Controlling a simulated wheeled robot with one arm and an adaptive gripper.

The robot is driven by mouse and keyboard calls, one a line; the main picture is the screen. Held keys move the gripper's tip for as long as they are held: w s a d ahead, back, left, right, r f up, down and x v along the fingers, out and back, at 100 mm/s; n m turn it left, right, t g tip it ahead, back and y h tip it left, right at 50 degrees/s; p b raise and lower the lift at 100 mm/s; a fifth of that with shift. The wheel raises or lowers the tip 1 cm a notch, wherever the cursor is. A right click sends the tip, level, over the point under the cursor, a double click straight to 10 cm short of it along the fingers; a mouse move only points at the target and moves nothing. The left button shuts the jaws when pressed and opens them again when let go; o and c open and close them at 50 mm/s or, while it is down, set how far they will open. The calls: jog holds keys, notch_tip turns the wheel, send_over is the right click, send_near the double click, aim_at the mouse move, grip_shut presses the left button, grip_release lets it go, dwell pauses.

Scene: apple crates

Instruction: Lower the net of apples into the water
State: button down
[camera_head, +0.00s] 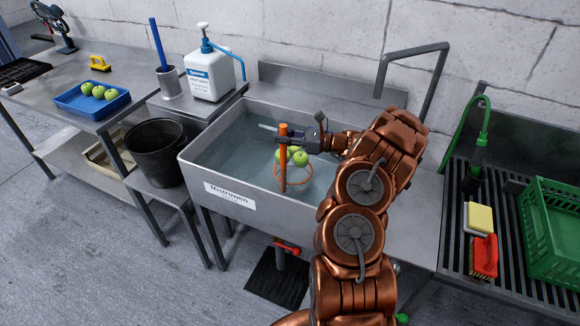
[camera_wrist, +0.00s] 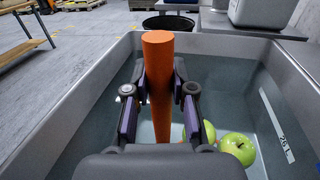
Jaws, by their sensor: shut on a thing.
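My gripper (camera_head: 290,140) is shut on an upright orange handle (camera_head: 283,172) over the water-filled sink (camera_head: 240,205). The handle also stands between my fingers in the wrist view (camera_wrist: 158,90). An orange ring, the rim of the net (camera_head: 296,180), shows at the handle's lower end. Green apples (camera_head: 299,157) show by the ring, partly hidden by the handle and gripper. In the wrist view, green apples (camera_wrist: 238,148) lie to the right of my fingers. The net's mesh is hard to make out, and I cannot tell how deep the apples sit in the water (camera_head: 228,158).
A grey tap (camera_head: 415,55) arches behind the sink. A black bucket (camera_head: 157,155) and a white pump bottle (camera_head: 208,80) stand to the left. A blue tray (camera_head: 75,103) holds more apples. A green crate (camera_head: 555,235), sponge (camera_head: 478,218) and red brush (camera_head: 484,256) are at right.

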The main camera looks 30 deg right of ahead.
jog(key=shift+a, duration=0.1)
jog(key=s+a+r, duration=0.2)
jog(key=s+a, duration=0.2)
jog(key=a, duration=0.6)
jog(key=shift+a+r, duration=0.25)
jog(key=shift+a, duration=0.1)
dwell(0.5)
jog(key=shift+s, duration=0.1)
dwell(4.6)
